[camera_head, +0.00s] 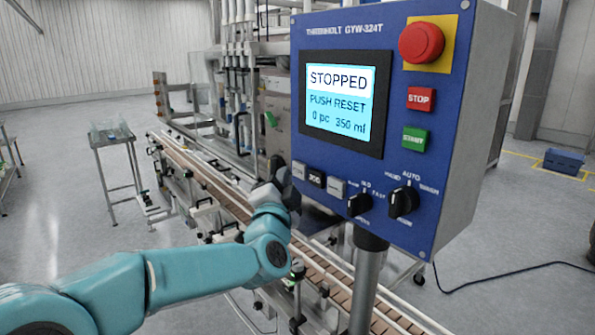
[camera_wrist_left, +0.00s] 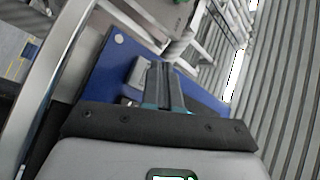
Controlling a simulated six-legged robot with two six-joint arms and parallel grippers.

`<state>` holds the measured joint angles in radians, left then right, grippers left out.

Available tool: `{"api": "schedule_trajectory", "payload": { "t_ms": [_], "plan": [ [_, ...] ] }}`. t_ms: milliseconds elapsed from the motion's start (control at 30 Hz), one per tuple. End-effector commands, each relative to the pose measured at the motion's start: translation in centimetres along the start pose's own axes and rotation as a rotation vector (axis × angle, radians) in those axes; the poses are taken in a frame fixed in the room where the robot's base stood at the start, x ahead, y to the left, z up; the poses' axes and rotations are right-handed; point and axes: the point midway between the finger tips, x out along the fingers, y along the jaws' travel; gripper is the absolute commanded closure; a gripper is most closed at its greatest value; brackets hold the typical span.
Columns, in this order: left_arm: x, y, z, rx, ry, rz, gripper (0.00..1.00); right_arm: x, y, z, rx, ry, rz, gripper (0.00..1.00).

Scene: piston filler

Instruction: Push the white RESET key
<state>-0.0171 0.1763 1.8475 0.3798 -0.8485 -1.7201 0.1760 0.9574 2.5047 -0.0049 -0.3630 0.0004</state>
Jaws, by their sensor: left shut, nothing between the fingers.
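The blue control panel (camera_head: 440,150) carries a row of small keys: a pale left key (camera_head: 299,169), a black JOG key (camera_head: 317,180) and a pale right key (camera_head: 337,187). The lettering on the pale keys is too small to read, so I cannot tell which is RESET. The screen (camera_head: 340,103) reads STOPPED, PUSH RESET, 0 pc, 350 ml. My left gripper (camera_head: 284,174) is shut and empty, just left of the pale left key; I cannot tell if it touches. In the left wrist view, the shut fingers (camera_wrist_left: 167,82) point at the panel, beside a pale key (camera_wrist_left: 137,74).
On the panel are a red emergency button (camera_head: 421,42), a red STOP key (camera_head: 421,99), a green START key (camera_head: 415,139) and two black selector knobs (camera_head: 403,202). A conveyor (camera_head: 215,188) runs behind my left arm. A small table (camera_head: 110,139) stands at the left.

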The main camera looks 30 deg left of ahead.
Motion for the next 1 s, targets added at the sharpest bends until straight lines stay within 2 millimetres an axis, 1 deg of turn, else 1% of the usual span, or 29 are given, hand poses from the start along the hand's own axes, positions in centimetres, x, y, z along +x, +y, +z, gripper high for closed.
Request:
{"api": "schedule_trajectory", "payload": {
  "t_ms": [267,1000],
  "plan": [
    [0.62,0.39,-0.42,0.000,0.000,0.000,1.00,-0.42,-0.15,0.01,0.000,0.000,0.000,0.57],
    [0.93,0.69,-0.63,0.000,0.000,0.001,1.00,-0.59,-0.22,0.01,0.000,0.000,0.000,0.57]
  ]
}}
